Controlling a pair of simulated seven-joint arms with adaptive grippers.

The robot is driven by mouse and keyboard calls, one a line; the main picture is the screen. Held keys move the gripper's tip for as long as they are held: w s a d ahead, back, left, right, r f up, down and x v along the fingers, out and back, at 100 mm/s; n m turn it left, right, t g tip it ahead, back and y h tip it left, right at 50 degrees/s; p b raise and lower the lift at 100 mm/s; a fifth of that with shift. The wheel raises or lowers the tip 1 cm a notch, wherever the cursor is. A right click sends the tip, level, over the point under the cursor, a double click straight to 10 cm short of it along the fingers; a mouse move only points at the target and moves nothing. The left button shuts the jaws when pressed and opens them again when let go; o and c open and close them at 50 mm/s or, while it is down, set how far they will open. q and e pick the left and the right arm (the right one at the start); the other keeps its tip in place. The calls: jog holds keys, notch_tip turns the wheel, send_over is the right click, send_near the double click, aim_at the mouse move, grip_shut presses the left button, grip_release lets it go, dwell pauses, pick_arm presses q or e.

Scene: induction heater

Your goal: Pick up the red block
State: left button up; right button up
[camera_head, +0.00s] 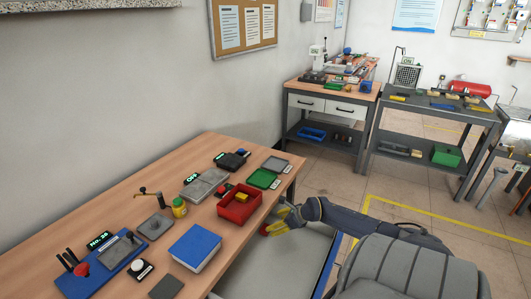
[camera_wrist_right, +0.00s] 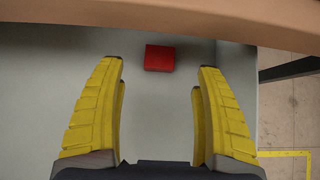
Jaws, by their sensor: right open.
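The red block (camera_wrist_right: 159,58) lies on a pale grey surface (camera_wrist_right: 145,115) in the right wrist view. It sits between and slightly beyond the fingertips of my right gripper (camera_wrist_right: 159,65), near a wooden edge. The yellow fingers stand apart on either side with nothing between them, and neither touches the block. In the head view my right gripper (camera_head: 277,223) is low beside the wooden table's right edge, over the grey surface (camera_head: 262,270). A bit of red (camera_head: 268,231) shows by its fingers, mostly hidden. My left gripper is not in view.
More workbenches stand at the back.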

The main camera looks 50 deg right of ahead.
aim_at(263, 227)
jog(key=shift+x, duration=4.5)
jog(key=shift+w+r, duration=0.1)
jog(key=shift+c, duration=0.3)
jog(key=c, duration=1.2)
